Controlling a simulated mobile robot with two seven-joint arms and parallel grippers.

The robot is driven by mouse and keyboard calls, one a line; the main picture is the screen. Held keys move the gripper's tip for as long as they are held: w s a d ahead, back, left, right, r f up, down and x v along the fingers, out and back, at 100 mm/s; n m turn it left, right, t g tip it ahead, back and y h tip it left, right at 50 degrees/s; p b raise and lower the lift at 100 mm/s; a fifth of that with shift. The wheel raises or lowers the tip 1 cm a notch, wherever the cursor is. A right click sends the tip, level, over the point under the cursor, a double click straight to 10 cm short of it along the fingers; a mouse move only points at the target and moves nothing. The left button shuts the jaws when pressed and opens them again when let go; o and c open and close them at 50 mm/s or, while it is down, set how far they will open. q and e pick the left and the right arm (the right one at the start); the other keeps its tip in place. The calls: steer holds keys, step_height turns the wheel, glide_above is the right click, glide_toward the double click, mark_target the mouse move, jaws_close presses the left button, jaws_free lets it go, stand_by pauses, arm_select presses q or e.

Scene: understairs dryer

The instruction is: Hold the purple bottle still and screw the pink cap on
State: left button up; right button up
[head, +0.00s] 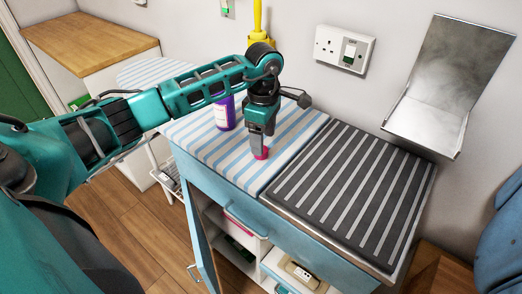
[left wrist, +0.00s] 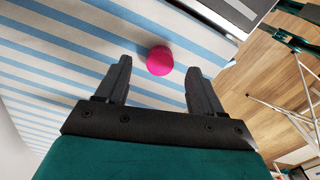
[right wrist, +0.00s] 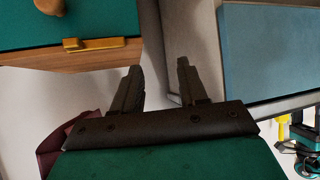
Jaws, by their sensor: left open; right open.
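The purple bottle (head: 224,112) with a white label stands upright on the blue-and-white striped surface, partly hidden behind my left arm. Its top is hidden by the arm. The pink cap (head: 262,154) lies on the same striped surface, to the right of the bottle. My left gripper (head: 258,150) points down over the cap. In the left wrist view the cap (left wrist: 159,60) sits between and a little beyond the two open fingertips, apart from both. My right gripper (right wrist: 160,72) is open and empty in the right wrist view, away from the bottle and cap.
A dark striped mat (head: 350,190) lies right of the striped surface (head: 200,140). A yellow bottle (head: 257,22) stands behind my left arm. A metal wall flap (head: 430,110) hangs at the right. A blue cabinet door (head: 200,245) is open below. A wooden counter (head: 90,42) is at the back left.

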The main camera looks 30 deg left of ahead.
arm_select(q)
step_height(320, 180, down, 4)
steer(key=shift+s+r, duration=0.1)
steer(key=shift+r, duration=0.05)
steer(key=shift+c, duration=0.2)
steer(key=shift+a, duration=0.1)
steer(key=c, duration=1.1)
